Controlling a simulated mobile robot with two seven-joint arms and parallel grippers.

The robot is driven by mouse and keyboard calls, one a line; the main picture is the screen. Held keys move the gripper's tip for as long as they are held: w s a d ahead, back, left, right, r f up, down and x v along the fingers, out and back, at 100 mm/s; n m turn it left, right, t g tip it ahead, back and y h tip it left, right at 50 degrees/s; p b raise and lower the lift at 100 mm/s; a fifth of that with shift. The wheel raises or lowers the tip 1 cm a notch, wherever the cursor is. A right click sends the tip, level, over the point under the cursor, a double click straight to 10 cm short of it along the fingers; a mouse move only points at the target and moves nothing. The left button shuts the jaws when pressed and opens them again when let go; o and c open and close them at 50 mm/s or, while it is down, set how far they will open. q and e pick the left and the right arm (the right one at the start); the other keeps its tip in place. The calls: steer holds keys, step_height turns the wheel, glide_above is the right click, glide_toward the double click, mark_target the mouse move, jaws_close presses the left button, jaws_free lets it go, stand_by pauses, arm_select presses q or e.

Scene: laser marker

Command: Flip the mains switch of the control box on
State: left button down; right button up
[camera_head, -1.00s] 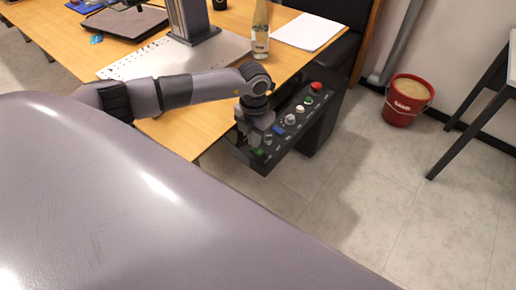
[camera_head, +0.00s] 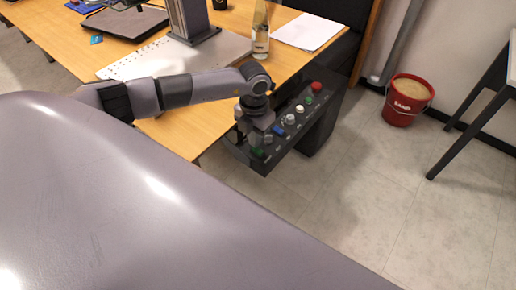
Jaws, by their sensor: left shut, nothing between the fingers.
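The black control box (camera_head: 308,130) stands against the table's right side. Its sloped top carries a row of controls: a red button (camera_head: 316,87) at the far end, then green, white and other knobs, a blue rocker (camera_head: 279,130), and a green rocker (camera_head: 257,152) at the near end. I cannot tell from labels which one is the mains switch. My left gripper (camera_head: 257,141) is shut and empty, pointing down at the near end of the panel beside the green rocker. Whether it touches the panel is unclear. My right gripper is not in view.
The wooden table (camera_head: 222,95) bears a metal plate with a column (camera_head: 193,22), a bottle (camera_head: 261,32), white paper (camera_head: 307,32) and a dark laptop (camera_head: 122,24). A red sand bucket (camera_head: 406,100) stands on the floor.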

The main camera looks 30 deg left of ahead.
arm_select(q)
steer(key=shift+f+b, duration=0.75)
steer(key=shift+f, duration=0.2)
stand_by(0.6)
steer(key=shift+r, duration=0.1)
steer(key=shift+r+p, duration=2.85)
steer(key=shift+r, duration=0.65)
